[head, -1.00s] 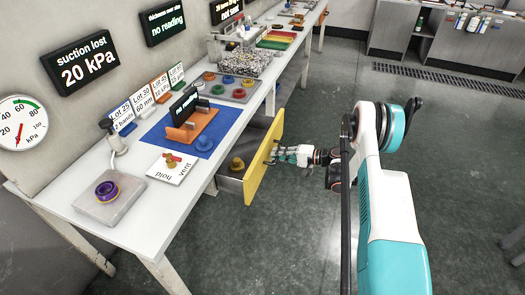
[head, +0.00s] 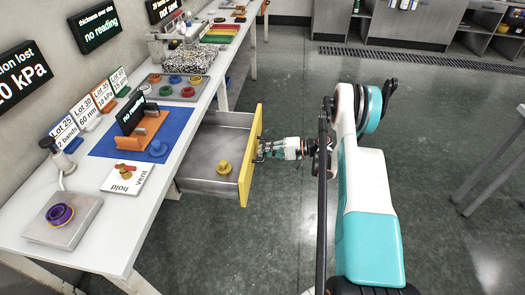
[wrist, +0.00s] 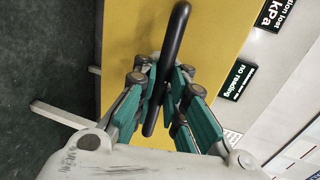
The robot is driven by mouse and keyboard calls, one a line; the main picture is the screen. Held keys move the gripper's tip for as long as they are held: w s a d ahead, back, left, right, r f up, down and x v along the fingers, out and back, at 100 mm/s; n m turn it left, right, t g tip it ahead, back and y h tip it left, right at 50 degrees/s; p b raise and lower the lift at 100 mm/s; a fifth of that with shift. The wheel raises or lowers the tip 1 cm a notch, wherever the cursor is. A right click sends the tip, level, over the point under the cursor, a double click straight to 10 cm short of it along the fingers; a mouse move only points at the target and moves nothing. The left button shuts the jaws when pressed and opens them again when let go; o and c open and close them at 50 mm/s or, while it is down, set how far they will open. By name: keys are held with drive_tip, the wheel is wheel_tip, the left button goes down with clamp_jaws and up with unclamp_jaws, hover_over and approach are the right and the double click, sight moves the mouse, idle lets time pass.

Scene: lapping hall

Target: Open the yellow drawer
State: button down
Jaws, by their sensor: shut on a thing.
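The yellow drawer (head: 249,165) is pulled well out from under the white table in the head view. Its grey inside shows, with a yellow knob-like piece (head: 223,168) lying in it. My gripper (head: 262,151) is at the drawer's yellow front. In the wrist view the yellow front (wrist: 215,40) fills the middle, and its black bar handle (wrist: 168,65) runs between my gripper's fingers (wrist: 160,98). The fingers are shut on the handle.
The floor (head: 265,225) beside the drawer is clear. Grey cabinets (head: 400,28) stand at the back.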

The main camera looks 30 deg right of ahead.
drive_tip(key=c, duration=1.7)
unclamp_jaws()
drive_tip(key=shift+o, duration=0.2)
drive_tip(key=v, duration=1.2)
